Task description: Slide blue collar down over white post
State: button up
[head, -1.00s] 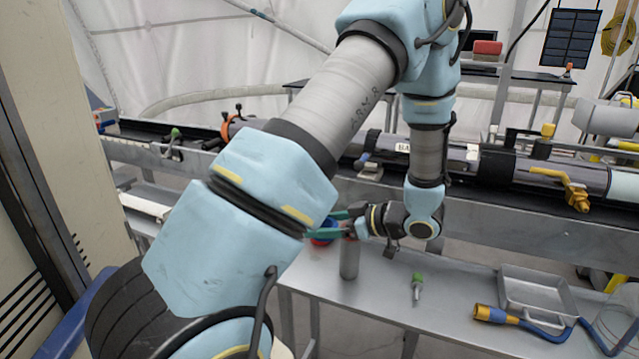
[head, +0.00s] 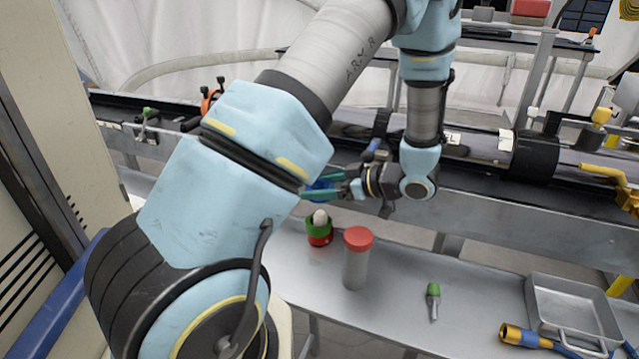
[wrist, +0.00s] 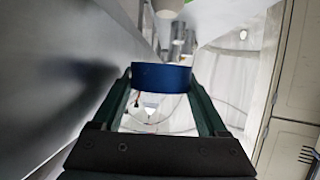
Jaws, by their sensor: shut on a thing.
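The white post (head: 320,217) stands on the metal table, its rounded top showing. A green collar (head: 318,229) and a red collar (head: 319,240) are stacked around it, green above red. My gripper (head: 318,187) is shut on the blue collar (head: 322,184), which is partly hidden by the green fingers. In the head view they appear just above the post's top; I cannot tell whether the collar is in line with it. In the wrist view the blue collar (wrist: 161,77) spans between both fingertips.
A grey cylinder with a red top (head: 357,258) stands close to the right of the post. A long dark pipe (head: 480,155) runs behind the table.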

aim_at(321, 213)
jog(key=shift+r+p, duration=0.1)
jog(key=shift+p, duration=0.2)
jog(key=shift+f+b, duration=1.25)
jog(key=shift+f, duration=2.25)
jog(key=shift+s+f, duration=0.1)
jog(key=shift+f, duration=0.25)
jog(key=o, duration=1.4)
jog(key=shift+d, duration=0.15)
jog(key=b+v, duration=0.1)
jog(key=v, duration=0.9)
jog(key=shift+s+d+r, duration=0.15)
jog(key=shift+s+d, duration=0.05)
jog(key=shift+d, duration=0.1)
jog(key=shift+r, duration=0.1)
